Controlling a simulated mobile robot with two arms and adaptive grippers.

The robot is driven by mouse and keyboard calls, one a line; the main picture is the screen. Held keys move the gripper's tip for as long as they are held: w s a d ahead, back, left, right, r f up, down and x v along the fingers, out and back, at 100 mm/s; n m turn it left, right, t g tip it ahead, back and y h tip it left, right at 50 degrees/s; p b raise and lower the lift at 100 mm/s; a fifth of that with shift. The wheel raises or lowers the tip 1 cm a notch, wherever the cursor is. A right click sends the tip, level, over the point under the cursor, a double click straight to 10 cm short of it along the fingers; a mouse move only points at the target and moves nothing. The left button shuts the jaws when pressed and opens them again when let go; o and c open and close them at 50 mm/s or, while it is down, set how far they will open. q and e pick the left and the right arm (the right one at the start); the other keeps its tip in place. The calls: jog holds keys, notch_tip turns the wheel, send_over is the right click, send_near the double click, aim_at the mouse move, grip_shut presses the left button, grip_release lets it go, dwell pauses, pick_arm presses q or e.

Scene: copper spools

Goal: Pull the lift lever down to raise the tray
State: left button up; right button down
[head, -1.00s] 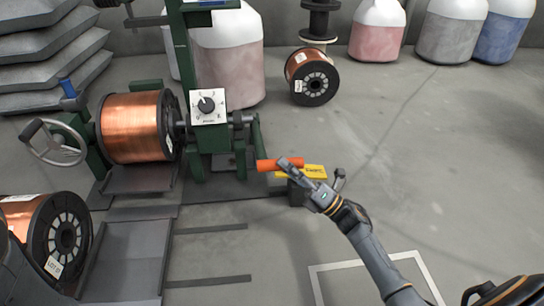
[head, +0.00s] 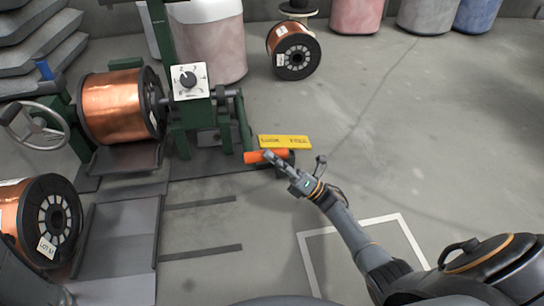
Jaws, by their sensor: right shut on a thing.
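The lift lever's orange handle (head: 256,158) sticks out to the right from the green machine's lower right side. My right gripper (head: 272,158) is shut on this handle, and its fingers hide part of it. A dark grey tray (head: 125,159) lies under the large copper spool (head: 112,103) that is mounted on the green stand. I cannot tell whether the spool touches the tray. My left gripper is not in view.
A yellow label (head: 284,141) lies just beyond the handle. A dial box (head: 189,80) sits on the green stand (head: 193,137), with a handwheel (head: 35,128) at left. Another copper spool (head: 40,225) stands at lower left. The floor to the right is clear.

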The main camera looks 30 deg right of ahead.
jog(key=c, duration=1)
grip_release()
jog(key=shift+w+d+f+m, duration=0.1)
jog(key=shift+w+m, duration=0.2)
jog(key=shift+w, duration=0.05)
jog(key=shift+c, duration=0.2)
jog(key=shift+s, duration=0.1)
jog(key=s+d+f, duration=0.2)
jog(key=s+d, duration=0.8)
jog(key=s, duration=0.2)
jog(key=shift+d+f, duration=0.35)
